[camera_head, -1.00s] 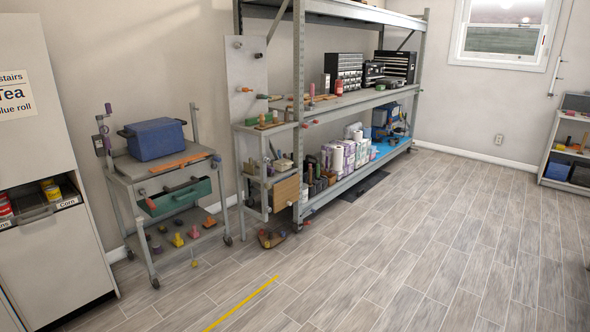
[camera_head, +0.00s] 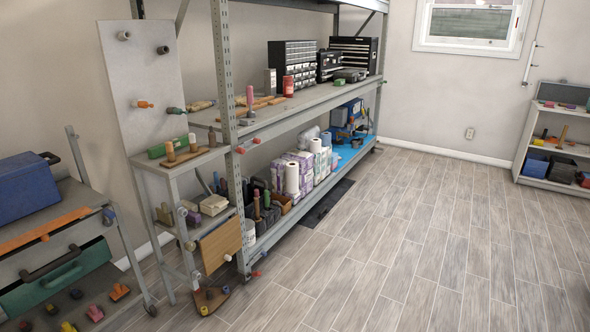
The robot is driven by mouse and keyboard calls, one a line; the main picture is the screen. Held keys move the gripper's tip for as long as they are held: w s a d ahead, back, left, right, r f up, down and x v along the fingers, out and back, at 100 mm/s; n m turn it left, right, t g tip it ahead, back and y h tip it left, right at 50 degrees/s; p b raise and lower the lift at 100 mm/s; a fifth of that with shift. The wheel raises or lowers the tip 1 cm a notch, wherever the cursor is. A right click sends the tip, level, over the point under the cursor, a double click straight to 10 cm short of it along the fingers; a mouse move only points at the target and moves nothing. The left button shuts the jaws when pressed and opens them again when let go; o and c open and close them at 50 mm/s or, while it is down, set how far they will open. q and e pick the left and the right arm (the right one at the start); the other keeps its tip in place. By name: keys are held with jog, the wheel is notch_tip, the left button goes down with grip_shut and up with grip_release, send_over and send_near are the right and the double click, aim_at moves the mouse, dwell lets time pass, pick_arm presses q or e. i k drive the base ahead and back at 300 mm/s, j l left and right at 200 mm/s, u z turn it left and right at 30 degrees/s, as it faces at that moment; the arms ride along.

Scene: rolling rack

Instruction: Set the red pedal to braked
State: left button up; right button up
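A grey rolling cart (camera_head: 90,193) stands at the left edge, cut off by the frame. Its low shelf carries several small coloured pieces. A pinkish-red one (camera_head: 95,312) and an orange-red one (camera_head: 119,291) sit near its right end, with a yellow one (camera_head: 68,326) at the bottom edge. A small red piece (camera_head: 255,273) also shows low at the foot of the large shelf unit. I cannot tell which of these is the red pedal, or its setting. Neither of my grippers is in view.
A narrow side stand (camera_head: 165,205) joins the large metal shelf unit (camera_head: 300,113). The wood-look floor (camera_head: 400,250) at centre and right is clear.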

aim_at(256, 274)
jog(key=i+u, duration=0.2)
jog(key=i, duration=0.3)
jog(key=i+l+u, duration=0.15)
jog(key=i, duration=0.4)
jog(key=i+u, duration=0.2)
jog(key=i, duration=0.3)
jog(key=l, duration=0.05)
